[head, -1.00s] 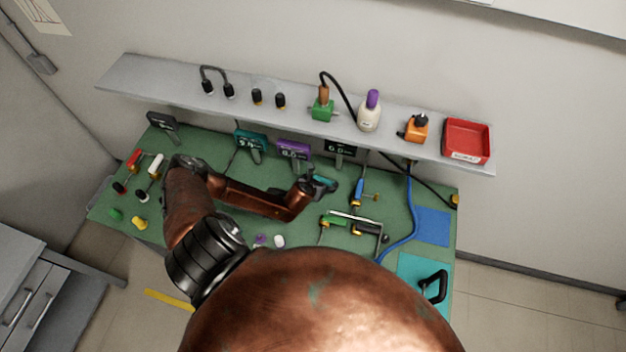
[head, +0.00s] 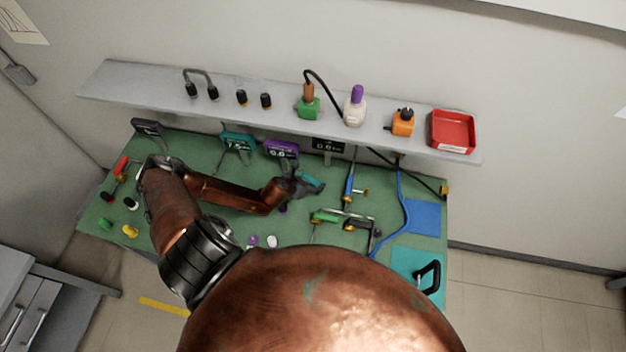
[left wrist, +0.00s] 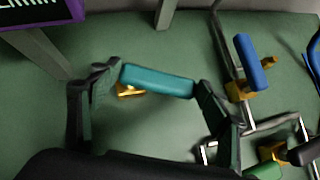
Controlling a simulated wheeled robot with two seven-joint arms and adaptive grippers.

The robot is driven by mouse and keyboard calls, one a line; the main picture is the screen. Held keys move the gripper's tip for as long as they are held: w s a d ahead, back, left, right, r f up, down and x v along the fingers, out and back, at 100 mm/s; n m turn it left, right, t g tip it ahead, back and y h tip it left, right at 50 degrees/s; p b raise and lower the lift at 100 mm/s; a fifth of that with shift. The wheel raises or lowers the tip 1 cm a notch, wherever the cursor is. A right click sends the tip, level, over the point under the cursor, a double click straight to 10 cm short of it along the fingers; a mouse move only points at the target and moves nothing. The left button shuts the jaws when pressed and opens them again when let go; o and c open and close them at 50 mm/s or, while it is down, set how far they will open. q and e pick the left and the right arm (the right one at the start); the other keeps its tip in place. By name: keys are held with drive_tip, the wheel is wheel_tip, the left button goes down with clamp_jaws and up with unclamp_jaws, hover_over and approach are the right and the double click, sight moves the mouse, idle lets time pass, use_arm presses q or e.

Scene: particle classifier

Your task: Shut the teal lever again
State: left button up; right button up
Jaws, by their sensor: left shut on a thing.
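The teal lever (head: 312,181) is on the green bench below the row of small displays. In the left wrist view its teal handle (left wrist: 158,82) lies between the two dark fingers, with a brass-coloured part under its left end. My left gripper (head: 300,182) is shut on this handle, with one finger at each end. Most of the lever's mount is hidden. My right gripper is not in view.
A blue-handled lever (left wrist: 250,62) stands close to the right of my left gripper. A green-handled clamp (head: 326,216) is in front of it. Teal (head: 238,142) and purple (head: 281,149) displays stand behind. A shelf (head: 270,118) runs above the bench.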

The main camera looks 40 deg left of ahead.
use_arm(q)
drive_tip(key=o, duration=1.7)
drive_tip(key=v, duration=1.2)
